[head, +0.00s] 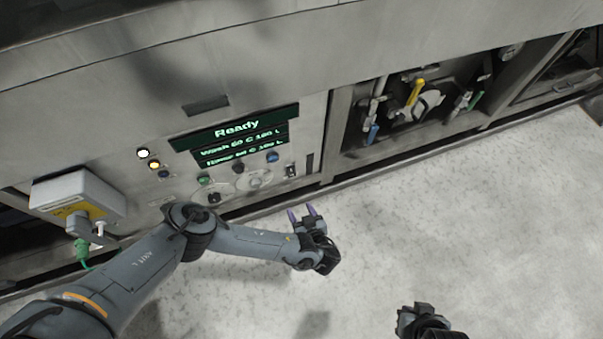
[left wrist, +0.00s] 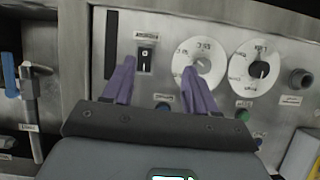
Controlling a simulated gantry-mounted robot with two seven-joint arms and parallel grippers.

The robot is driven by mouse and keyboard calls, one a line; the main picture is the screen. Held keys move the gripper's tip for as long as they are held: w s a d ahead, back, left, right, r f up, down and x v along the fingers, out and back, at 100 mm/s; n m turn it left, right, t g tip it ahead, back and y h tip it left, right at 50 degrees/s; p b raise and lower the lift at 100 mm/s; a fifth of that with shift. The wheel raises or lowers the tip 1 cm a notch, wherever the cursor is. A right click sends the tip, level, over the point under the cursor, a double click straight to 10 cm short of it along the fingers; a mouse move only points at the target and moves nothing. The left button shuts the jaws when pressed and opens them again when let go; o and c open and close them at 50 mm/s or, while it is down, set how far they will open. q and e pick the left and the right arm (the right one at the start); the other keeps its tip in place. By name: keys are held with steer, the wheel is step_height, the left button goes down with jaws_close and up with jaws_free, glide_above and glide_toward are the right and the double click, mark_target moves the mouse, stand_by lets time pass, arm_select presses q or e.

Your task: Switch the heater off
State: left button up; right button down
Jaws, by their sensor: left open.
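A black rocker switch (head: 291,171) with a small label sits at the right end of the washer's control panel (head: 311,125). In the left wrist view the switch (left wrist: 145,56) shows beyond and between my fingertips, with its label above it too small to read for certain. My left gripper (head: 305,211) has purple fingers spread apart and empty, pointing at the panel. It is in front of and below the switch, apart from it. My right gripper (head: 421,310) is a dark shape at the bottom of the head view, and its jaws are unclear.
Two white dials (left wrist: 198,62) and coloured buttons, one blue (head: 272,157), are close to the switch. A display (head: 236,128) reads "Ready". A grey box (head: 78,195) juts out at left. Valves with a yellow handle (head: 415,92) stand in a right-hand recess. The floor is clear.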

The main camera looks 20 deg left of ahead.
arm_select(q)
steer(key=t, duration=0.1)
glide_toward(291, 170)
steer(key=s+d, duration=0.1)
steer(key=s, duration=0.1)
steer(key=b+x, duration=0.2)
steer(key=x, duration=0.2)
steer(key=b+x, duration=0.3)
steer(key=x, duration=0.1)
steer(key=shift+w+d+r, duration=0.1)
steer(key=shift+w+r, duration=0.05)
steer(key=shift+w, duration=0.1)
steer(key=shift+w+a+f+b, duration=0.25)
steer(key=shift+w+a+b, duration=0.05)
steer(key=shift+w+b, duration=0.25)
arm_select(e)
step_height(291, 170, down, 6)
steer(key=shift+s+a, duration=0.15)
steer(key=shift+a, duration=0.05)
arm_select(q)
steer(key=shift+a, duration=0.1)
steer(key=shift+w, duration=0.1)
arm_select(e)
steer(key=shift+a, duration=0.1)
